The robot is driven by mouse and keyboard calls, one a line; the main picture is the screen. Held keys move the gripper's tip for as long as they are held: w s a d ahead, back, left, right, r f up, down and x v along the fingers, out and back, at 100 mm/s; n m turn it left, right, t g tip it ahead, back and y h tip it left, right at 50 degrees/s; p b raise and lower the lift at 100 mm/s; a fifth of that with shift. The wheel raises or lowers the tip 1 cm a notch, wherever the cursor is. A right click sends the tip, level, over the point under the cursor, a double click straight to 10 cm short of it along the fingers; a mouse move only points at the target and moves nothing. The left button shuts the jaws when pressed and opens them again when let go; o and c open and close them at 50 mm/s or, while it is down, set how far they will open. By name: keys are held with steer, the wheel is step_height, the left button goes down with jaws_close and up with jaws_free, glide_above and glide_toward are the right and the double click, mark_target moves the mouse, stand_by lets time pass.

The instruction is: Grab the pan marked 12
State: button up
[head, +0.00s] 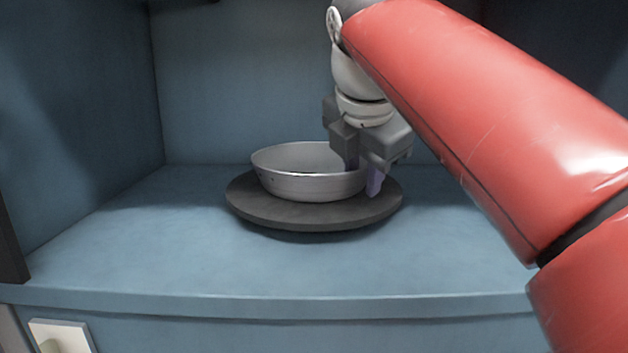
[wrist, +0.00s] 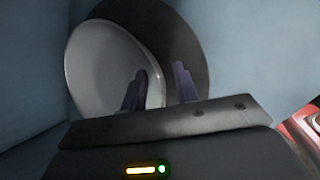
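A round, shallow light-grey metal pan (head: 308,186) stands upright on a dark round disc (head: 262,213) inside a blue cabinet. I cannot see a number 12 on it. My gripper (head: 363,178) points down at the pan's right side, with its fingers apart. In the wrist view, the gripper (wrist: 160,88) straddles the rim of the pan (wrist: 95,70): one purple finger is over the inside, the other is outside above the disc (wrist: 182,50). A gap shows between the fingers and the rim. Part of the pan's right rim is hidden behind the gripper in the head view.
The blue cabinet shelf (head: 150,250) is bare around the disc. Cabinet walls stand at the left (head: 85,110) and at the back (head: 235,80). A pale plate with a knob (head: 60,338) is below the shelf's front edge at the lower left.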

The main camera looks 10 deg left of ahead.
jaws_close()
steer(key=shift+r, duration=0.1)
stand_by(0.3)
